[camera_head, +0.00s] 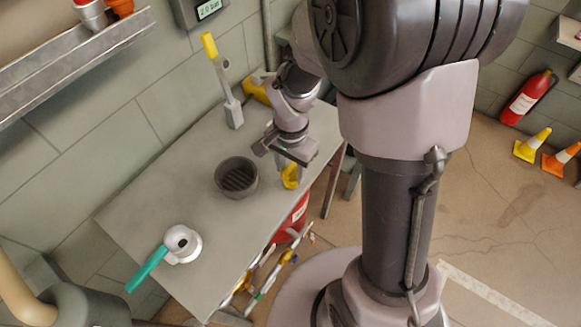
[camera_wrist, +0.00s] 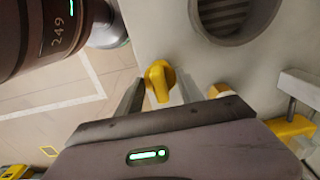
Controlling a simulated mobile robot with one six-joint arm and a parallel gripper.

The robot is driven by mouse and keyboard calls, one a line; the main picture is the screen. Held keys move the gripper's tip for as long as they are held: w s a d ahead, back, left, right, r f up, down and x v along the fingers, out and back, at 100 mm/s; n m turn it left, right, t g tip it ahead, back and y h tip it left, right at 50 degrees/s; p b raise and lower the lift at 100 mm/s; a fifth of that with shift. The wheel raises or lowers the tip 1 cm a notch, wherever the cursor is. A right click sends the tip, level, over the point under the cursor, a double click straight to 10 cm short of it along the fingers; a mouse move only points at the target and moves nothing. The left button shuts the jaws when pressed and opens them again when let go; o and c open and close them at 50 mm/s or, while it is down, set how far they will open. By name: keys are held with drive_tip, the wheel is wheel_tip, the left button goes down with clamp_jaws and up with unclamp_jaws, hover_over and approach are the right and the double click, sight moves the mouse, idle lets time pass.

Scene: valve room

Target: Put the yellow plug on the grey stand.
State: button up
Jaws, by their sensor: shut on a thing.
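The yellow plug (camera_head: 290,177) is between the fingers of my gripper (camera_head: 283,163), near the table's right edge. In the wrist view the plug (camera_wrist: 160,78) shows between the two grey fingers of my gripper (camera_wrist: 160,95), which is shut on it. I cannot tell whether it touches the tabletop. A round dark grey piece (camera_head: 237,178) with a slatted hollow top, which looks like the grey stand, is on the table just left of my gripper. Part of it shows at the top of the wrist view (camera_wrist: 235,15). Its top appears empty.
On the table (camera_head: 215,255) are a lever with a yellow grip (camera_head: 216,60) at the back and a white fitting with a teal handle (camera_head: 180,243) at the front left. A yellow object (camera_head: 256,90) lies behind my arm. Cones and an extinguisher (camera_head: 527,98) are at right.

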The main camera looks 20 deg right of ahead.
drive_tip(key=shift+f, duration=0.2)
drive_tip(key=o, duration=1.3)
drive_tip(key=shift+o, duration=0.2)
wheel_tip(320, 180, up, 12)
drive_tip(key=p, duration=0.6)
drive_tip(key=s+a+r+n+t+y, duration=0.1)
drive_tip(key=s+a+r+n+t, duration=0.1)
drive_tip(key=s+r, duration=0.4)
drive_tip(key=s+a+r+n+t+y, duration=0.1)
drive_tip(key=s+a+r+n+t, duration=0.1)
drive_tip(key=s+r, duration=0.4)
wheel_tip(320, 180, up, 2)
drive_tip(key=shift+s+r+n+t, duration=0.25)
drive_tip(key=shift+n+t, duration=0.65)
drive_tip(key=shift+n, duration=0.3)
drive_tip(key=shift+a, duration=0.1)
